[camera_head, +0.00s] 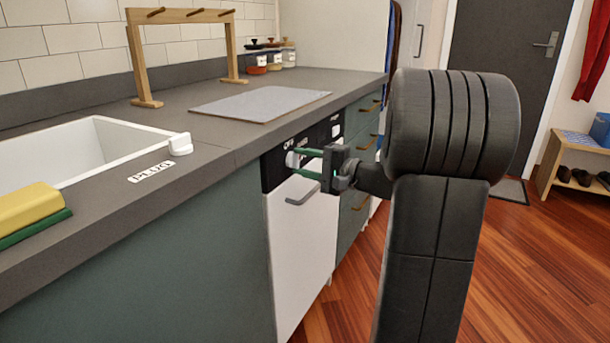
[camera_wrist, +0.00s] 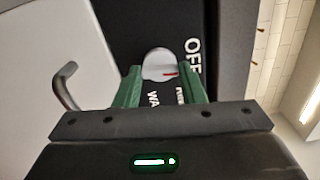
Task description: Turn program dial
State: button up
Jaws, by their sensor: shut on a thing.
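The program dial (camera_wrist: 158,62) is a round white knob with a red mark, on a black control panel (camera_wrist: 118,22). In the wrist view, the red mark points right, toward the printed "OFF"; partly hidden words start below it. The dial also shows in the head view (camera_head: 291,159) on the white-doored appliance (camera_head: 300,235) under the counter. My gripper (camera_head: 297,161) reaches the panel from the right. Its two green fingers are shut on the dial, one on each side. In the wrist view the fingers (camera_wrist: 160,80) hide part of the lettering.
The appliance's grey bar handle (camera_head: 302,196) sticks out just below the dial. The dark counter (camera_head: 215,155) overhangs above, with a white sink (camera_head: 85,150) and a grey mat (camera_head: 262,103). Drawers with handles (camera_head: 362,143) lie beyond. The wooden floor (camera_head: 540,265) at the right is clear.

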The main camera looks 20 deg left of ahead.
jog(key=shift+f+n+b, duration=0.1)
jog(key=shift+n+b, duration=0.5)
jog(key=o, duration=1)
jog(key=shift+s+d+p, duration=0.2)
jog(key=shift+d+p, duration=0.4)
jog(key=shift+d, duration=1.7)
jog(key=shift+s+d+p, duration=0.2)
jog(key=shift+d+p, duration=0.45)
jog(key=shift+d, duration=1.65)
jog(key=shift+s+d+p, duration=0.2)
jog(key=shift+d+p, duration=0.4)
jog(key=shift+d, duration=1.7)
jog(key=shift+a, duration=0.1)
